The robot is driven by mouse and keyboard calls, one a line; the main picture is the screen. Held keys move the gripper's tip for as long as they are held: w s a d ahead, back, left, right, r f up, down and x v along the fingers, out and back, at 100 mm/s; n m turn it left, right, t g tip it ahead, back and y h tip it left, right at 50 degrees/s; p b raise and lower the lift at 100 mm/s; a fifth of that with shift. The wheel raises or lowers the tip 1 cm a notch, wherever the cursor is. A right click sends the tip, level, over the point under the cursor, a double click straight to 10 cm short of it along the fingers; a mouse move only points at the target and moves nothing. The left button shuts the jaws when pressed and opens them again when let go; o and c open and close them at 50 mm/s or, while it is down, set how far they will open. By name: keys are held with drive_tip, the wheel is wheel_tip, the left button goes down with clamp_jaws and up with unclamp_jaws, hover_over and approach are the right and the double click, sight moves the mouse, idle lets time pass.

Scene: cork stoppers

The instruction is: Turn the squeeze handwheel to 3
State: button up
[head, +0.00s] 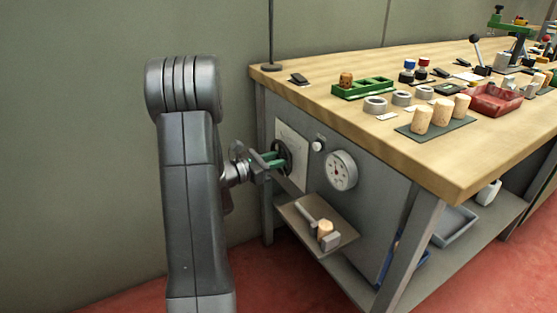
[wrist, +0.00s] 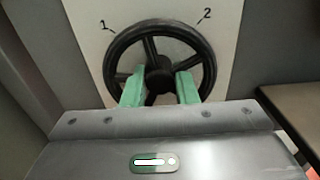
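The squeeze handwheel (wrist: 206,45) is a black spoked wheel with a central hub (wrist: 159,76). It is mounted on a pale plate marked 1 at its upper left and 2 at its upper right; I see no 3. In the head view the wheel (head: 287,157) is on the bench's grey side panel, partly hidden by my gripper. My gripper (wrist: 160,91) has green fingers. They are apart, one on each side of the hub, overlapping the wheel's lower half. Whether they touch the wheel, I cannot tell.
A white dial gauge (head: 342,170) and a small pale knob (head: 318,146) are right of the wheel. Below, a small shelf (head: 291,213) juts out, bearing a cork (head: 325,229) by a metal block. The wooden benchtop (head: 340,118) above holds corks, rings and trays.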

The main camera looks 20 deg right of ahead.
drive_tip(key=shift+o, duration=0.3)
drive_tip(key=shift+a, duration=0.1)
drive_tip(key=s+a+p, duration=0.1)
drive_tip(key=a+p, duration=0.2)
drive_tip(key=a, duration=1)
drive_tip(key=shift+a+p, duration=0.35)
drive_tip(key=shift+d, duration=0.1)
drive_tip(key=d+b, duration=0.1)
drive_tip(key=d, duration=0.3)
drive_tip(key=d+b, duration=0.1)
drive_tip(key=d, duration=0.4)
drive_tip(key=w+d+b, duration=0.1)
drive_tip(key=d, duration=0.3)
drive_tip(key=shift+d+b, duration=0.35)
drive_tip(key=shift+a, duration=0.1)
